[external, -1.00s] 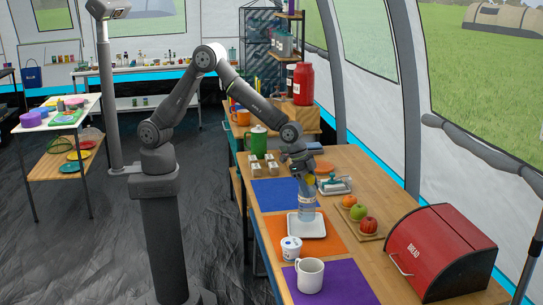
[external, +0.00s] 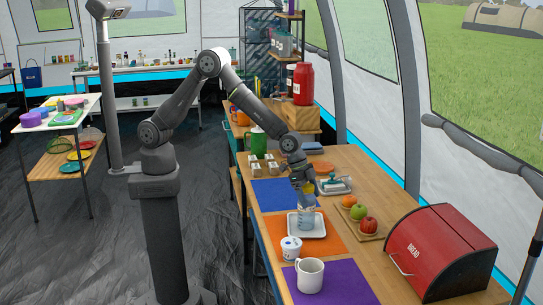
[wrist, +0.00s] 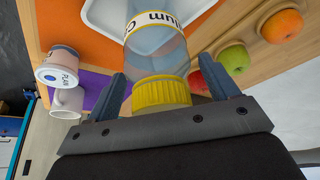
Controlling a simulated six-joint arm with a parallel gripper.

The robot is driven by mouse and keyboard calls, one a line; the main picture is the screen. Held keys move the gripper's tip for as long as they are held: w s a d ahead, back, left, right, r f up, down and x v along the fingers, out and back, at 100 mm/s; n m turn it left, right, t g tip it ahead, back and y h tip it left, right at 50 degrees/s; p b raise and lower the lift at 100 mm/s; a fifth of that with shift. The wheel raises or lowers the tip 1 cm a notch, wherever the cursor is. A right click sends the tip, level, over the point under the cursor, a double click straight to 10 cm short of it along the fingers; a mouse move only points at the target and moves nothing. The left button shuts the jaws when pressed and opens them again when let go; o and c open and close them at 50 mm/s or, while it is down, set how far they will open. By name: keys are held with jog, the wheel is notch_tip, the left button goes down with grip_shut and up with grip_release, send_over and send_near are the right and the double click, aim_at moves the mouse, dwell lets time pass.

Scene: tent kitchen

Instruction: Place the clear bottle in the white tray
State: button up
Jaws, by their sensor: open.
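The clear bottle (external: 305,214) has a yellow cap and a white label. It stands about upright in the white tray (external: 319,232) on the orange mat. In the wrist view the bottle (wrist: 158,50) is between the two fingers of my gripper (wrist: 167,75), its yellow cap close to the palm. Gaps show between the cap and each finger, so my gripper is open around the bottle. The tray (wrist: 190,12) also shows behind the bottle there. The bottle's base is hidden in the wrist view.
A white cup (external: 291,248) and a white mug (external: 309,275) stand in front of the tray. A board with fruit (external: 368,224) and a red bread box (external: 440,252) are to the right. The blue mat (external: 272,192) behind the tray is clear.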

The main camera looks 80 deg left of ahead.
jog(key=v, duration=1.2)
jog(key=shift+r, duration=0.15)
jog(key=x, duration=1.2)
jog(key=shift+r, duration=1.05)
jog(key=shift+f, duration=0.1)
